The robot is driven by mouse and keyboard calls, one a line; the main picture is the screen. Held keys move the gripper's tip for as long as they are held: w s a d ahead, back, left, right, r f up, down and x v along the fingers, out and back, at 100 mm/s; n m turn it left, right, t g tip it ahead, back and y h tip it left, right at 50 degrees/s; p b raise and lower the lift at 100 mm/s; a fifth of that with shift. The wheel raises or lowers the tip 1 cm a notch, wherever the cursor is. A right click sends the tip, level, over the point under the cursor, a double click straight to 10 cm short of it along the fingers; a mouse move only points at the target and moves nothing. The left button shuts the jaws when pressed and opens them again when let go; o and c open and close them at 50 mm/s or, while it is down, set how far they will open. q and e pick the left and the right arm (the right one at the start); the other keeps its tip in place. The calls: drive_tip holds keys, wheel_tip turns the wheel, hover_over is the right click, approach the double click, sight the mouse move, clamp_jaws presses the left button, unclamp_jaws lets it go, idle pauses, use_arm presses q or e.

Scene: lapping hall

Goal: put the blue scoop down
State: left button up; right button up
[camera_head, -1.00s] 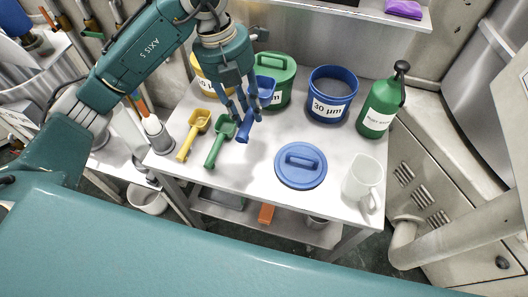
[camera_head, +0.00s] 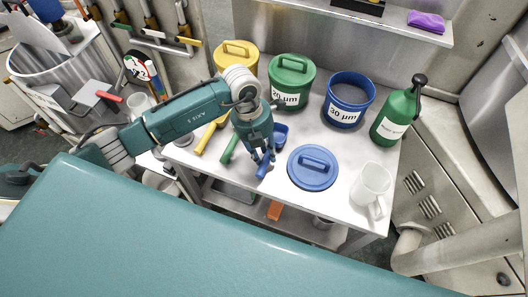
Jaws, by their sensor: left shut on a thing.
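The blue scoop (camera_head: 281,130) is in the head view, with its bowl towards the back and its handle towards the table's front edge. My left gripper (camera_head: 263,160) points down and is shut on the scoop's handle. The scoop is low over the white table (camera_head: 325,204), just left of the blue lid; I cannot tell whether it touches the tabletop. The green scoop (camera_head: 230,148) lies to its left, partly hidden by my left arm. The yellow scoop (camera_head: 205,139) lies further left, also partly covered. My right gripper is not in view.
Behind stand the yellow tub (camera_head: 237,58), green tub (camera_head: 291,82) and open blue tub (camera_head: 348,101). The blue lid (camera_head: 312,182) lies close on the right. A green bottle (camera_head: 396,118) and white jug (camera_head: 371,187) stand at the right.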

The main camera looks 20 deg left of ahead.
use_arm(q)
drive_tip(key=shift+f, duration=0.5)
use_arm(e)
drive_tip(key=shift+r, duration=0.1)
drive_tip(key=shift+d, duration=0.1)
use_arm(q)
drive_tip(key=shift+f, duration=0.1)
drive_tip(key=o, duration=1.2)
drive_tip(key=shift+c, duration=0.2)
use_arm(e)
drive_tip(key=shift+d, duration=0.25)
